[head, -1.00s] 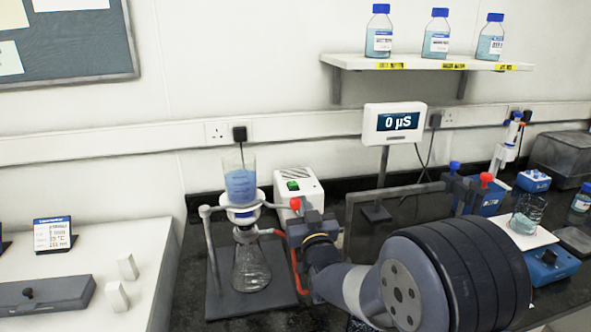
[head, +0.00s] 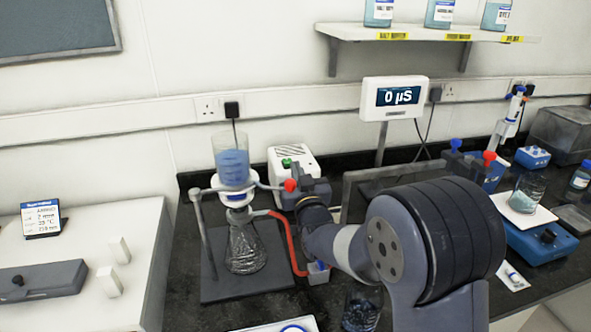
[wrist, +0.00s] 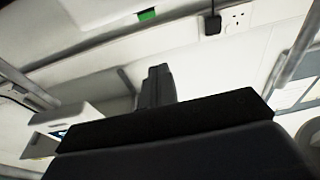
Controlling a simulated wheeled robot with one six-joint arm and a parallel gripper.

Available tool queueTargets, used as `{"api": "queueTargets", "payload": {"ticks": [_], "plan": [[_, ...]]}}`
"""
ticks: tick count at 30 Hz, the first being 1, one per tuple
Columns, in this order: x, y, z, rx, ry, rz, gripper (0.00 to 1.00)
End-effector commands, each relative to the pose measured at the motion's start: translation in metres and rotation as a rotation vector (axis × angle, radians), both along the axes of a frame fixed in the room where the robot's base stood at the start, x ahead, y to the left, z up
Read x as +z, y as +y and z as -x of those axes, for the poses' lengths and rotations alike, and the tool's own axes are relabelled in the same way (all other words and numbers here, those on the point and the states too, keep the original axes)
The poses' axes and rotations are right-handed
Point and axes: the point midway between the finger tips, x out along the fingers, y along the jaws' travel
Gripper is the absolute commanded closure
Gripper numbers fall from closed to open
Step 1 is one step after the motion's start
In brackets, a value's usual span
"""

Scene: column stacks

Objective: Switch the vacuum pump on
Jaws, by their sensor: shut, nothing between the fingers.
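The vacuum pump (head: 306,163) is a white box behind the filter stand, with a green switch (head: 287,163) on its top. The green switch also shows at the top of the wrist view (wrist: 147,14). My gripper (head: 312,188) is in front of the pump's right side, beside a red knob, and hides part of the pump. In the wrist view my gripper's dark fingers (wrist: 157,85) are together and empty, apart from the green switch. Whether they touch the pump's body cannot be told.
A filter flask (head: 245,248) under a blue-filled funnel (head: 232,165) stands on the left, with a red hose (head: 292,245) beside my arm. A grey frame (head: 385,175) and a display reading 0 µS (head: 395,97) are to the right. A beaker (head: 362,308) stands in front.

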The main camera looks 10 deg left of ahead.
Motion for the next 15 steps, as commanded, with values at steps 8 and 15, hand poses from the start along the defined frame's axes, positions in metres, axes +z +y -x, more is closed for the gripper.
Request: {"api": "queueTargets", "payload": {"ticks": [8, 15], "plan": [[0.012, 0.020, -0.042, 0.000, 0.000, 0.000, 1.00], [0.019, 0.036, -0.075, 0.000, 0.000, 0.000, 1.00]]}}
